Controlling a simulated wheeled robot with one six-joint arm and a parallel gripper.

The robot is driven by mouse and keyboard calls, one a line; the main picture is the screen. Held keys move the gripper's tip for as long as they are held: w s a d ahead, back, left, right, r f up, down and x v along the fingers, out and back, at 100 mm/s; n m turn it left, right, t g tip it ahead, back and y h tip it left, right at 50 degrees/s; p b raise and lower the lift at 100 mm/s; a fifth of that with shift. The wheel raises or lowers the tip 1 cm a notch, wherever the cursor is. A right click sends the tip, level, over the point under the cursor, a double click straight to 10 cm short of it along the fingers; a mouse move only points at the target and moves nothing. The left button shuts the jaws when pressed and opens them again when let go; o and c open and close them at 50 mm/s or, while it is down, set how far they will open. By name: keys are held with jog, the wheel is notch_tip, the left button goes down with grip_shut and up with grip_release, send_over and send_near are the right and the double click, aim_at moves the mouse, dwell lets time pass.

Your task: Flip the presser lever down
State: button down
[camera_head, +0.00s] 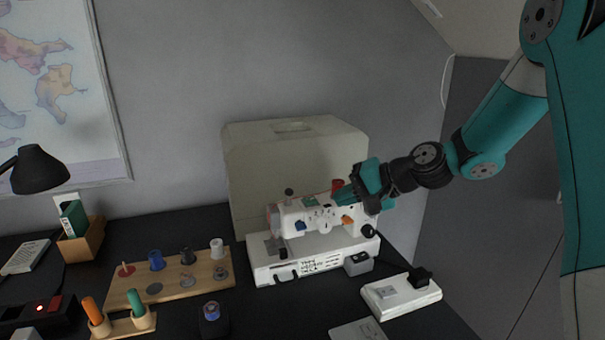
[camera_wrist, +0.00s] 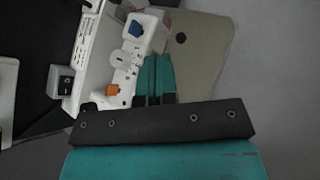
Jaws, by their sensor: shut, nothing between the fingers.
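The white sewing machine (camera_head: 318,262) stands on the dark desk in front of a beige case. It also shows in the wrist view (camera_wrist: 122,65). A blue part (camera_head: 300,226) sits on its head end and an orange part (camera_head: 347,220) on its front nearer the right; both show in the wrist view, blue (camera_wrist: 135,29) and orange (camera_wrist: 113,90). I cannot tell which part is the presser lever. My gripper (camera_head: 340,198) is at the upper right of the machine, by its top. In the wrist view its teal fingers (camera_wrist: 155,68) are together and empty.
The beige case (camera_head: 250,165) stands behind the machine. A wooden spool board (camera_head: 180,275) is at the left. A black lamp (camera_head: 38,170) is far left.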

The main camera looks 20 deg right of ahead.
jog(key=d, duration=0.1)
jog(key=w+d+m+t, duration=0.1)
jog(key=w+d+m, duration=0.1)
jog(key=shift+d, duration=0.4)
jog(key=p, duration=0.2)
send_near(289, 197)
notch_tip(289, 197, down, 3)
jog(key=shift+w+a+r+p, duration=0.15)
jog(key=shift+w+a+p, duration=0.55)
jog(key=shift+w+a, duration=1.1)
jog(key=shift+s+a, duration=0.1)
jog(key=shift+r+p, duration=0.2)
jog(key=shift+p, duration=0.1)
